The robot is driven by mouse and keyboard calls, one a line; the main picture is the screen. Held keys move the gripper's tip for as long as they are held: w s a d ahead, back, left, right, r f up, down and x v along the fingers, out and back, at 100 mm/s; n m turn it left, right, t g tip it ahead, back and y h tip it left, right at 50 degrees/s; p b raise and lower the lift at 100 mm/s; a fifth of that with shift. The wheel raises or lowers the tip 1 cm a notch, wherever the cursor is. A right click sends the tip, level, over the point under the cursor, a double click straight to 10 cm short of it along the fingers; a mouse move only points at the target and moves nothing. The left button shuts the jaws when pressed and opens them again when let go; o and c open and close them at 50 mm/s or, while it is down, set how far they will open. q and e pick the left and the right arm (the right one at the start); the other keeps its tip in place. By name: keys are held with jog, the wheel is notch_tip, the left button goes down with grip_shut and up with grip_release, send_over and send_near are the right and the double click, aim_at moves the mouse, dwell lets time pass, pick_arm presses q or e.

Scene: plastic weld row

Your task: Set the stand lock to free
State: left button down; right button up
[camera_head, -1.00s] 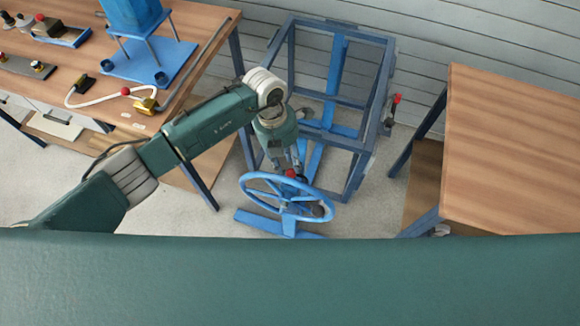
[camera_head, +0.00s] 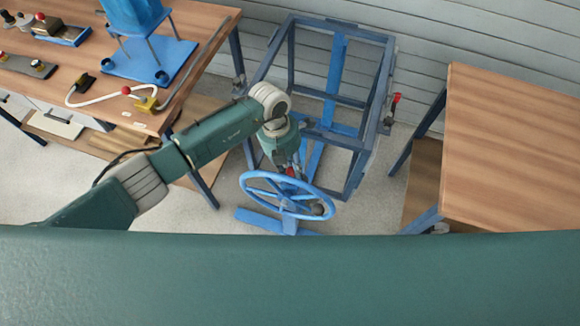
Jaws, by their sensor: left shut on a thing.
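A blue handwheel (camera_head: 247,180) with spokes sits on a blue floor stand (camera_head: 262,222) in the middle of the view. A small red knob (camera_head: 291,171) shows at the far side of the wheel's rim. My left gripper (camera_head: 290,168) reaches down there from the left and is shut on the red knob. The fingers partly hide the knob, and the lever or lock under it is hidden behind the wheel. I cannot read the lock's setting. My right gripper is not in view.
A blue open frame (camera_head: 338,75) stands just behind the wheel, with a red-handled clamp (camera_head: 395,98) on its right side. A wooden table (camera_head: 515,150) is at the right. A workbench (camera_head: 205,22) with fixtures is at the left. Grey floor lies between.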

pick_arm(q)
notch_tip(320, 180, up, 2)
jog(key=shift+w+r+p, duration=0.1)
jog(key=shift+r+p, duration=0.1)
jog(key=shift+p, duration=0.3)
jog(key=shift+d+f, duration=0.1)
jog(key=c, duration=1.7)
grip_release()
jog(key=shift+c, duration=0.2)
notch_tip(320, 180, up, 12)
jog(key=a, duration=0.2)
jog(key=shift+w, duration=0.45)
jog(key=shift+a, duration=0.1)
